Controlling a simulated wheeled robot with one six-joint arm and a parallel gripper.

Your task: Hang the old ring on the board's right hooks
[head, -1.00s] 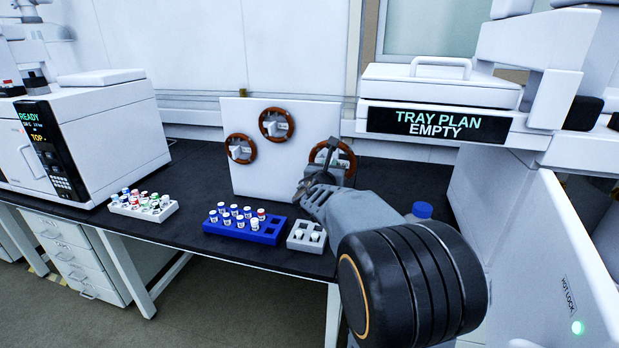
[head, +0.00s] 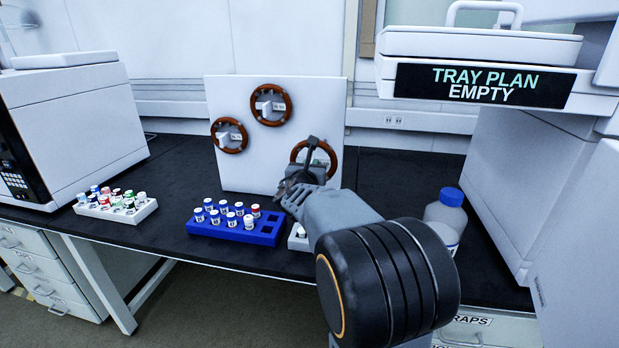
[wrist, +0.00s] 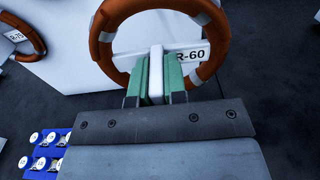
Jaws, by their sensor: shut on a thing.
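A brown ring with pale bands (head: 297,149) is at the lower right of the white board (head: 236,177). My gripper (head: 308,172) is in front of it. In the wrist view the gripper's green pads (wrist: 156,76) are shut on a white tab at the lower part of this ring (wrist: 104,52). A label reading R-60 (wrist: 192,55) shows through the ring. Two similar rings hang on the board, one at top centre (head: 254,110) and one at left (head: 216,140). The right hooks are hidden, and I cannot tell whether the held ring touches them.
A blue vial rack (head: 215,232) stands in front of the board, partly beside a small pale rack (head: 298,240) behind my arm. A white vial rack (head: 135,213) is at left. A blue-capped bottle (head: 447,212) stands right of my arm. Instruments flank the bench.

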